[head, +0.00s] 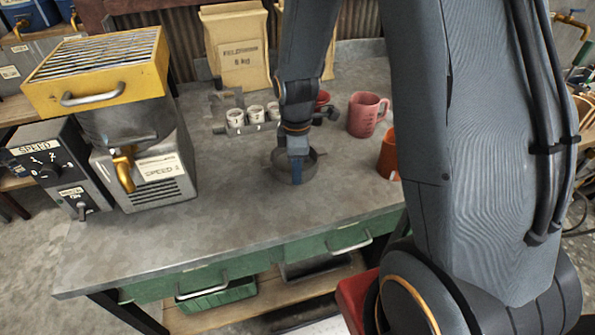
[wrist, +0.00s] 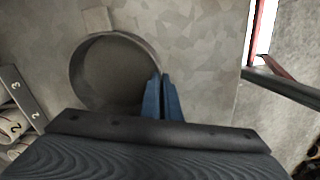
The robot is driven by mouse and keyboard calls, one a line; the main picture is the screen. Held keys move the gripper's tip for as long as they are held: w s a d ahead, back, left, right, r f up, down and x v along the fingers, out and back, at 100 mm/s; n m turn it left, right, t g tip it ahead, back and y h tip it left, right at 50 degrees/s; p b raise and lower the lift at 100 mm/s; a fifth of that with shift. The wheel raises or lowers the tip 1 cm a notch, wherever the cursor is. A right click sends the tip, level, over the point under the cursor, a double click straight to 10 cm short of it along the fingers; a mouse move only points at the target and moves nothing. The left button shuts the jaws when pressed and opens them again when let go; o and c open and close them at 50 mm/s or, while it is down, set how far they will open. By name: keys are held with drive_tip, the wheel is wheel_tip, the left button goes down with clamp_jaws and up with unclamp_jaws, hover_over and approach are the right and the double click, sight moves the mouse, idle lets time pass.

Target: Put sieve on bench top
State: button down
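The sieve is a round, shallow, dark grey pan with a raised wall, at the middle of the grey bench top (head: 235,215). In the head view the sieve (head: 312,168) is partly hidden by my gripper (head: 296,175). In the wrist view the sieve (wrist: 108,72) shows its open inside and a small tab at its far rim. The blue fingers of my gripper (wrist: 162,85) are close together at its right rim and look shut on the wall. The sieve is at or very near the bench surface; I cannot tell whether it touches.
A yellow-topped machine (head: 140,110) stands on the left of the bench. Several white cups (head: 236,117) in a rack and a paper sack (head: 238,48) stand behind. A pink mug (head: 364,115) and an orange cup (head: 388,155) are to the right. The bench's front left is clear.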

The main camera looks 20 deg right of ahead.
drive_tip(key=c, duration=2.4)
unclamp_jaws()
drive_tip(key=shift+f, duration=0.15)
drive_tip(key=o, duration=0.4)
wheel_tip(320, 180, up, 12)
drive_tip(key=b, duration=0.3)
drive_tip(key=shift+s+d+f+m+t, duration=0.25)
drive_tip(key=shift+s+f+m, duration=0.3)
drive_tip(key=shift+s+m, duration=1.55)
drive_tip(key=shift+s+d+f+m+t, duration=0.25)
drive_tip(key=shift+s+f+m, duration=0.7)
drive_tip(key=shift+m, duration=1.95)
drive_tip(key=shift+s+d+f+m+t, duration=0.1)
drive_tip(key=shift+s+d+f+m, duration=0.2)
drive_tip(key=shift+s+m, duration=1.95)
drive_tip(key=shift+w+r+m, duration=0.1)
drive_tip(key=shift+w+m, duration=0.15)
drive_tip(key=shift+w, duration=0.05)
